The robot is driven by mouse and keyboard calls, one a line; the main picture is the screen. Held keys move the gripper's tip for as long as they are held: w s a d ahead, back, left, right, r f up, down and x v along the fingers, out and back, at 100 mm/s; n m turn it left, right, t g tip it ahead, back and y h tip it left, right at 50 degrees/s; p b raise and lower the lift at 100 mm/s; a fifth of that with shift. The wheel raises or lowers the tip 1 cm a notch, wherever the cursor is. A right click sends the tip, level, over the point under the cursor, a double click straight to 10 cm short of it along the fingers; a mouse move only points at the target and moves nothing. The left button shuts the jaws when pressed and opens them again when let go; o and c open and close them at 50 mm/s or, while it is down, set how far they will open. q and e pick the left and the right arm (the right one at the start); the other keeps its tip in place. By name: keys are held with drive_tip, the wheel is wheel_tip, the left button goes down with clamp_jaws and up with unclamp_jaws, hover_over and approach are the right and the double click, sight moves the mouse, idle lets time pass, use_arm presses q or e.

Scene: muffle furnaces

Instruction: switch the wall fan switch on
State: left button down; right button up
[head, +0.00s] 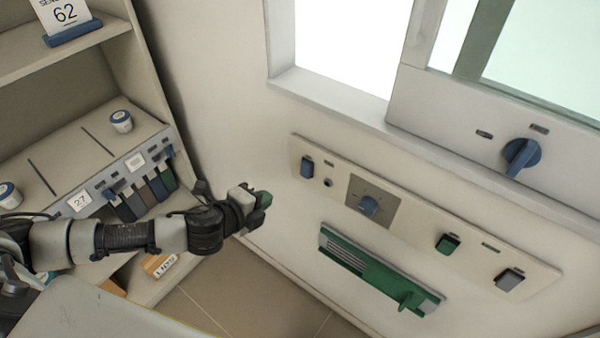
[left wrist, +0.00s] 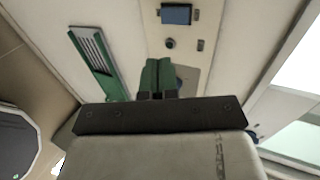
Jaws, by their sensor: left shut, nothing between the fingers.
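A long cream wall panel (head: 415,226) carries several controls. They are a blue rocker switch (head: 307,167) at its left end, a blue dial (head: 369,205) on a grey plate, a green switch (head: 447,244) and a grey switch (head: 509,279). I cannot read which one is the fan switch. My left gripper (head: 264,200) is shut and empty, left of the panel and apart from the blue rocker. In the left wrist view its green fingertips (left wrist: 157,75) are together, below the blue rocker (left wrist: 176,14), and partly hide the dial plate.
A green slotted unit (head: 375,268) with a lever is below the panel. A window ledge with a blue rotary knob (head: 521,155) is above it. A shelf (head: 70,150) with small white jars stands left, around my left arm. The wall between gripper and panel is clear.

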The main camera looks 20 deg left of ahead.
use_arm(q)
drive_tip(key=p, duration=0.3)
approach(304, 173)
drive_tip(key=x, duration=0.6)
drive_tip(key=shift+s+f, duration=0.1)
drive_tip(key=shift+f, duration=0.2)
drive_tip(key=shift+w+d+f, duration=0.15)
drive_tip(key=shift+w+f, duration=0.05)
drive_tip(key=shift+w, duration=0.4)
drive_tip(key=shift+w+d+t+b, duration=0.15)
drive_tip(key=shift+t+b, duration=0.15)
drive_tip(key=shift+b, duration=0.8)
drive_tip(key=shift+r, duration=0.1)
